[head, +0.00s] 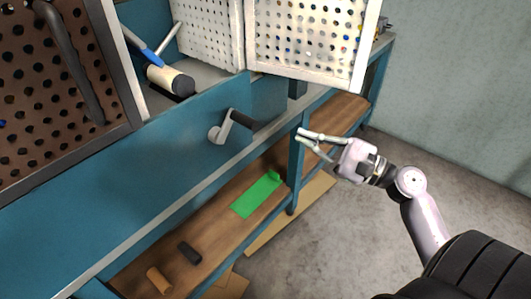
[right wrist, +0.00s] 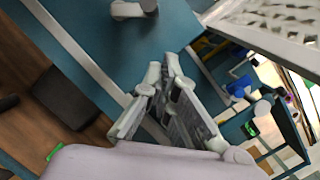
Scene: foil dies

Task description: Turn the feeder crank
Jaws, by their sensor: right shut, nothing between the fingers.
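The feeder crank (head: 226,126) is a grey arm with a round hub and a dark grip, on the blue front of the bench in the head view. Part of a grey fitting that looks like the crank (right wrist: 134,9) shows at the top edge of the right wrist view. My right gripper (head: 300,137) is to the right of the crank, apart from it. In the right wrist view its fingers (right wrist: 166,66) come together at the tips with nothing between them. My left gripper is not in view.
Perforated panels (head: 305,40) stand above the bench, near my right gripper. A mallet (head: 165,76) lies behind the bench front. The wooden lower shelf (head: 215,240) holds a green sheet (head: 256,196) and small blocks (head: 189,253). The floor at right is clear.

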